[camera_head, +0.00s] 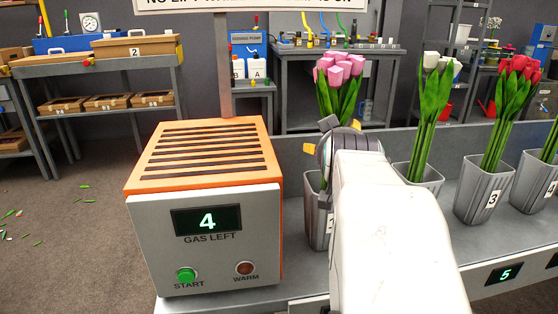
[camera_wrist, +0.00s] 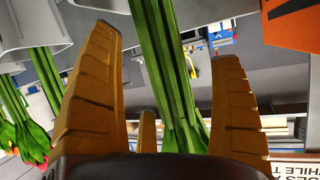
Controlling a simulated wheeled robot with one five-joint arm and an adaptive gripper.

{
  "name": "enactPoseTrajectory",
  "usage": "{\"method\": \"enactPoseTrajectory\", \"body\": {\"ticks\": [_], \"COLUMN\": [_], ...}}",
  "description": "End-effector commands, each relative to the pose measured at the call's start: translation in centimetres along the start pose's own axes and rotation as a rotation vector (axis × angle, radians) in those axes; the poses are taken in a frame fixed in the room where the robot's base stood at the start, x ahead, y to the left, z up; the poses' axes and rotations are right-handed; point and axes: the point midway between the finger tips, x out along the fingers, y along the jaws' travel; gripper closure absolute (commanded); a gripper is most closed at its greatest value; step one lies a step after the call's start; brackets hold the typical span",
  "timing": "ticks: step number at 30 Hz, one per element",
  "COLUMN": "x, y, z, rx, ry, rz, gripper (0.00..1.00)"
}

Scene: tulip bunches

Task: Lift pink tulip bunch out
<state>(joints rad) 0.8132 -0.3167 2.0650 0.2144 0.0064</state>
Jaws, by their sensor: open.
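The pink tulip bunch (camera_head: 339,88) stands upright in a grey ribbed vase (camera_head: 316,215) marked 1, just right of the orange-topped machine. My gripper (camera_head: 333,138) is at the bunch's stems above the vase, and my white arm hides part of the vase and the lower stems. In the wrist view, the green stems (camera_wrist: 170,75) run between the two yellow fingers of my gripper (camera_wrist: 168,70). The fingers are apart, with gaps on both sides of the stems. The pink heads are not visible in the wrist view.
The machine (camera_head: 205,235) reads 4 over "GAS LEFT", with a green START button (camera_head: 186,275) and a dull brownish WARM lamp (camera_head: 245,268). A partly cut-off sign (camera_head: 250,4) stands above. White tulips (camera_head: 432,100) and red tulips (camera_head: 510,105) stand in vases to the right.

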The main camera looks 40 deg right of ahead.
Motion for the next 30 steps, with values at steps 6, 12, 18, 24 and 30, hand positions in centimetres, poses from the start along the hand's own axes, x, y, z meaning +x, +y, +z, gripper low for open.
{"method": "enactPoseTrajectory", "body": {"ticks": [6,12,18,24,30], "x": [0.96,1.03,1.01,1.01,1.00], "y": [0.00,0.00,0.00,0.00,0.00], "z": [0.13,-0.03,-0.02,-0.01,-0.01], "rx": [0.000,0.000,0.000,0.000,0.000], "ry": [-0.001,-0.001,-0.001,-0.001,-0.001], "rz": [0.000,0.000,0.000,0.000,0.000], "gripper": [0.15,0.15,0.19,0.37,0.55]}}
